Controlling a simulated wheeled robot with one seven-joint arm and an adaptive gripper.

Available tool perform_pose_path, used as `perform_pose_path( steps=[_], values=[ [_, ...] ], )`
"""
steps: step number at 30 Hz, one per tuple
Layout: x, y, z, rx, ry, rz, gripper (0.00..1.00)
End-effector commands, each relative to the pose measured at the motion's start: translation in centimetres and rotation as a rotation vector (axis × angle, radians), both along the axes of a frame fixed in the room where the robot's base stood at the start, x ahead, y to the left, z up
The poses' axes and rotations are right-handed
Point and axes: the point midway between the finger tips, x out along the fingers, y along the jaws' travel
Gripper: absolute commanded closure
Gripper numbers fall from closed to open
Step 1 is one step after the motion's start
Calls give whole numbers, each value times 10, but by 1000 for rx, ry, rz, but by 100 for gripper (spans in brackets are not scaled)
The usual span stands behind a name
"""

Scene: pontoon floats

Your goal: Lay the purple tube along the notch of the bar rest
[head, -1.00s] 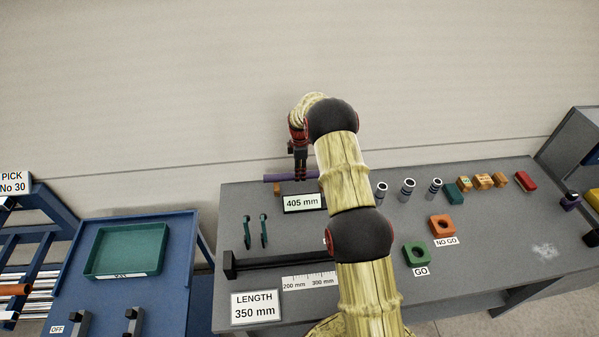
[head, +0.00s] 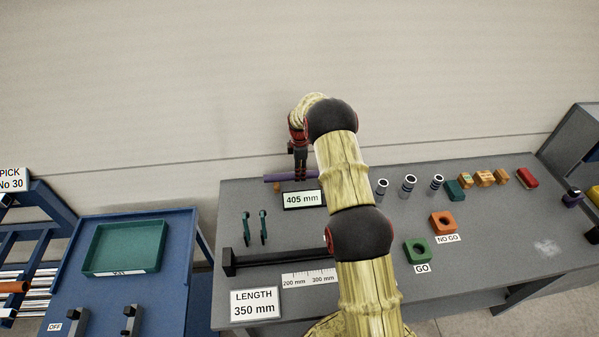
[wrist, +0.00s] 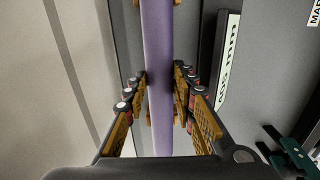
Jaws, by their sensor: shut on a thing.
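My gripper (head: 301,176) is at the back edge of the bench, pointing down, shut on the purple tube (head: 278,178). In the wrist view the tube (wrist: 158,50) runs lengthwise between the fingers (wrist: 160,82). Orange parts, seemingly the bar rest (wrist: 178,2), show beside the tube at the top and between the fingers. In the head view a small orange bit of the rest (head: 277,187) shows just below the tube's left part. The tube looks lined up over the rest; I cannot tell whether it touches the notch. My arm hides the tube's right end.
A display reading 405 mm (head: 302,199) stands just in front of the tube. Green upright pieces (head: 263,228), a dark length stop rail (head: 275,260) and a ruler (head: 308,278) lie nearer. Metal sleeves (head: 409,185) and coloured blocks (head: 485,178) stand to the right.

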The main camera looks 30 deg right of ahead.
Motion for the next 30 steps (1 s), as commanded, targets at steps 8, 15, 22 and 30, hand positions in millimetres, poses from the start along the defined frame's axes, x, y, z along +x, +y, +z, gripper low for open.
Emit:
perform_pose_path(
  steps=[8,15,22,30],
  values=[
    [1,0,-6,0,-1,0,100],
    [1,0,-12,0,-1,0,100],
    [0,0,-16,0,-1,0,100],
    [0,0,-16,0,-1,0,73]
  ],
)
